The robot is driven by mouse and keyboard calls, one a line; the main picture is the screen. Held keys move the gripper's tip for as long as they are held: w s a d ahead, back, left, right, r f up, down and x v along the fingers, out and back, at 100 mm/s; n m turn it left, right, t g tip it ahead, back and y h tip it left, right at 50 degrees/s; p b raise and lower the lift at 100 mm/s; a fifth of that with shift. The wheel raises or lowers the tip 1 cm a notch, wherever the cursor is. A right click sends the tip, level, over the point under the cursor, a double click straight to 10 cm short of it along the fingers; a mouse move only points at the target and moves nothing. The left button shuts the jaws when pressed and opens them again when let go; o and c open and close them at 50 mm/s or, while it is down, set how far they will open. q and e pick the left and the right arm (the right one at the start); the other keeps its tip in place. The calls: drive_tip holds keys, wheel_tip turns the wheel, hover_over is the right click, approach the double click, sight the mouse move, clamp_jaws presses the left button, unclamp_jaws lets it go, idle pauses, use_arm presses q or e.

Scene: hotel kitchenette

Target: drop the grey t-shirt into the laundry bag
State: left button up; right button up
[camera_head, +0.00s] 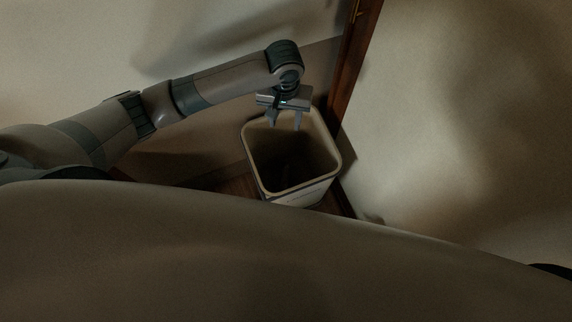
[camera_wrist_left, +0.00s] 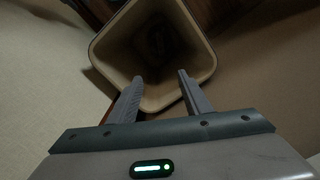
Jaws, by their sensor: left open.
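The laundry bag (camera_head: 254,160) is a tall, square, light-rimmed bin on the floor in the middle of the head view. Its opening faces up and its inside is dark. My left gripper (camera_head: 284,122) is over the far part of its opening, fingers pointing down, open with nothing between them. In the left wrist view the two fingers (camera_wrist_left: 160,78) are apart over the near rim of the laundry bag (camera_wrist_left: 101,58). A dim dark shape shows at the bottom of the bag; I cannot tell if it is the grey t-shirt. My right gripper is not in view.
A pale wall (camera_head: 450,130) stands right of the bag, with a brown wooden door frame (camera_head: 352,70) behind it. Another wall is at the left and back. A strip of dark wood floor (camera_head: 238,187) shows beside the bag. My own body fills the foreground.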

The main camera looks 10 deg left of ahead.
use_arm(q)
wheel_tip(320, 180, up, 7)
drive_tip(key=shift+r, duration=0.15)
idle(0.7)
idle(0.4)
